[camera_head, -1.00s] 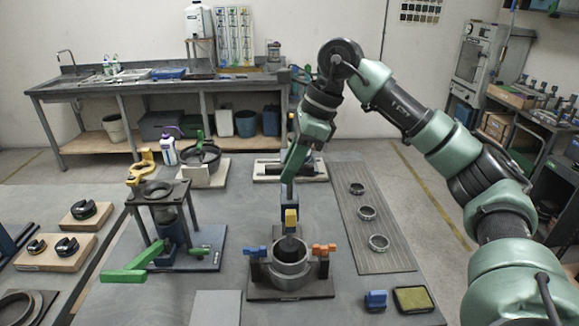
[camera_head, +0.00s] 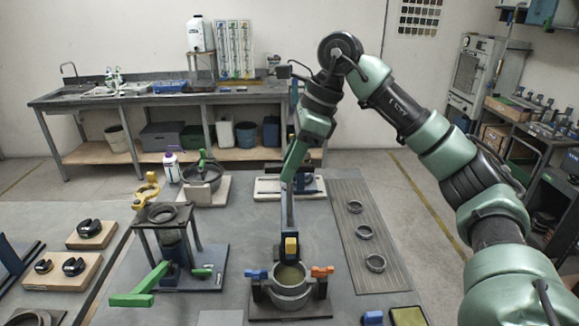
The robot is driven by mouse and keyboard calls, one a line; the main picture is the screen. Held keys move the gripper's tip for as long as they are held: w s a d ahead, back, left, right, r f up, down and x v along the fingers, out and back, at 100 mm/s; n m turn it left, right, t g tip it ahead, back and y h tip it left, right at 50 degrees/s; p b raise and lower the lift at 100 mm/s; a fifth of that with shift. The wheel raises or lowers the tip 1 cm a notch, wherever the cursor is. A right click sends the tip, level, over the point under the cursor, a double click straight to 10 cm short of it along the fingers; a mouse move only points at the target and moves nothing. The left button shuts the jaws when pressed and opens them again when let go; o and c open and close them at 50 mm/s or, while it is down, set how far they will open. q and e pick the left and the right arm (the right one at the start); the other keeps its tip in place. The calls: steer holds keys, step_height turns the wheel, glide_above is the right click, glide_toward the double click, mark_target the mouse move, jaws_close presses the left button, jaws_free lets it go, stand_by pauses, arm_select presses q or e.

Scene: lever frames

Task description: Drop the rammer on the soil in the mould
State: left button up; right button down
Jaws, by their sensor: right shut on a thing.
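The round grey mould (camera_head: 290,296) stands on a dark plate, with a blue clamp knob (camera_head: 257,274) at its left and an orange one (camera_head: 322,271) at its right. Olive-brown soil (camera_head: 290,275) shows inside its mouth. My right arm reaches over from the right, and a slender grey part runs down behind the mould. My right gripper (camera_head: 290,239) is at its lower end, close above the mould's far rim. It is shut on the rammer, whose yellow part (camera_head: 291,248) shows at the rim. The rammer's lower end cannot be made out. My left gripper is out of view.
A stand with a green lever (camera_head: 138,291) is left of the mould. A ribbed mat with several rings (camera_head: 363,232) lies at the right. A green-yellow pad (camera_head: 408,316) and a blue block (camera_head: 373,317) are at the front right. A flat grey sheet (camera_head: 220,318) lies front left.

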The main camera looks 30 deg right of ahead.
steer(key=c, duration=1.4)
jaws_free()
steer(key=shift+w+r, duration=0.1)
steer(key=shift+r, duration=0.25)
steer(key=shift+o, duration=0.2)
steer(key=shift+f, duration=0.1)
steer(key=v, duration=0.8)
steer(key=shift+f+b, duration=0.1)
steer(key=shift+b, duration=0.3)
steer(key=shift+c, duration=0.4)
